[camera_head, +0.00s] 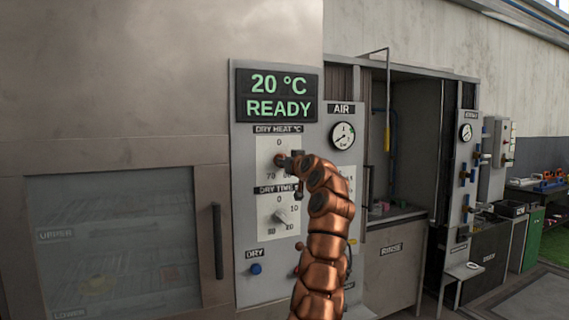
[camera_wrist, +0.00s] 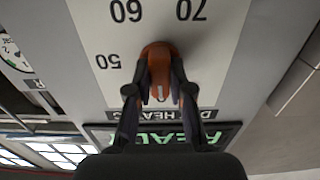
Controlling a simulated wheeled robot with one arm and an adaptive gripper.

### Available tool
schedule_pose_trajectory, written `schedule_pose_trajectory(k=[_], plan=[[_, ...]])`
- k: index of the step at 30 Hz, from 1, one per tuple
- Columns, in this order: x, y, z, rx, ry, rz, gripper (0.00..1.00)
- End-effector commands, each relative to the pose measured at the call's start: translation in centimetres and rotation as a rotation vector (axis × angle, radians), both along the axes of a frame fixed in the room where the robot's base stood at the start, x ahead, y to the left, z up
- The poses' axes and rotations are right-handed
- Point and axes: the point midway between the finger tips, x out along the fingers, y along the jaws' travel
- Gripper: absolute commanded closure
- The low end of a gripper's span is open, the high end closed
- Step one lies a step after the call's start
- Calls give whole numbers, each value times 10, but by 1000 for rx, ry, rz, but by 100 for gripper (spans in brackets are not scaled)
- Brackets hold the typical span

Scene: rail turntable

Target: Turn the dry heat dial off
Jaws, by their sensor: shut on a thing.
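The dry heat dial (camera_wrist: 160,62) is an orange-brown knob on a white scale plate, seen upside down in the wrist view. A white mark shows on the knob's side facing the DRY HEAT label and the display. My gripper (camera_wrist: 153,95) is shut on the knob, one dark finger on each side. In the head view my gripper (camera_head: 284,161) is at the DRY HEAT scale plate (camera_head: 264,148) and mostly covers the dial.
The display (camera_head: 277,95) above reads 20 °C READY. Below are the dry time dial (camera_head: 282,216) and a blue DRY button (camera_head: 256,268). An AIR gauge (camera_head: 342,135) is at the right. An oven door handle (camera_head: 218,254) stands out left of the panel.

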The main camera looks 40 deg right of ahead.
Motion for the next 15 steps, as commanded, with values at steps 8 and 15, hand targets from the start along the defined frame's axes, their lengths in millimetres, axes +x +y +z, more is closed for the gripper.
schedule_pose_trajectory(k=[8,15], plan=[[1,0,-1,0,1,1,54],[0,0,0,0,0,0,54]])
